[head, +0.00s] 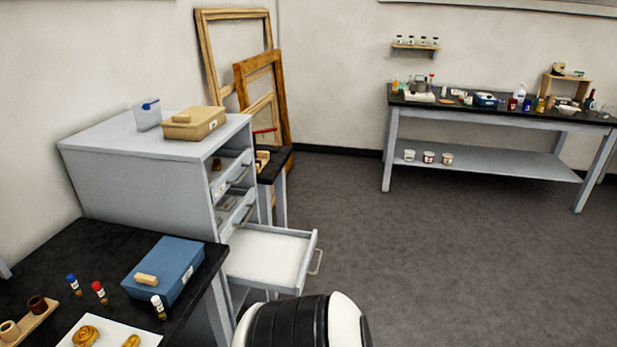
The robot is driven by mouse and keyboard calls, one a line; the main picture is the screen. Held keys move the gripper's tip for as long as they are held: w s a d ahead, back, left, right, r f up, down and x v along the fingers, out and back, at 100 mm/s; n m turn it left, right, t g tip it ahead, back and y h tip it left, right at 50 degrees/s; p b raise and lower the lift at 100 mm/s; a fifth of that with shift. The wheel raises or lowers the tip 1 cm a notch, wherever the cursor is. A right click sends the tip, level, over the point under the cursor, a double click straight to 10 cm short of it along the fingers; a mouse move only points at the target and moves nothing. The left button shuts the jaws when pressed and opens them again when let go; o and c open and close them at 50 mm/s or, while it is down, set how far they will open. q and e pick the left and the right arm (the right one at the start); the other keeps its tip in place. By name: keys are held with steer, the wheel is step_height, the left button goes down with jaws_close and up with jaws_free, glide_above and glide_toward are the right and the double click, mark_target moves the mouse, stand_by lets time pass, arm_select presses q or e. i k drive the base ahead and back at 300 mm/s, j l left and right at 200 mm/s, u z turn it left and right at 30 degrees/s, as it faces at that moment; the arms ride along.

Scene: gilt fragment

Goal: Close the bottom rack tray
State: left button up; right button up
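A grey rack cabinet (145,185) stands against the left wall, with its open front facing right. Its lowest visible tray (268,256) is pulled far out to the right and is white and empty inside. A metal handle (316,262) is on the tray's right-hand front. The cabinet's upper trays (232,208) sit inside the cabinet. A black and white part of my own arm or body fills the bottom middle, just below the open tray. Neither gripper can be made out.
A black-topped table (60,235) with a blue box (163,270) and several small bottles stands close at the front left. A grey workbench (480,108) stands at the back right. Wooden frames (262,85) lean behind the cabinet. The floor right of the tray is clear.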

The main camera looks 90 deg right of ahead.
mark_target(279, 260)
steer(key=z, duration=0.4)
steer(key=l+z, duration=0.1)
steer(key=z, duration=0.75)
steer(key=i+l+z, duration=0.1)
steer(key=z, duration=0.75)
steer(key=i+z, duration=0.1)
steer(key=z, duration=0.35)
steer(key=i+z, duration=0.2)
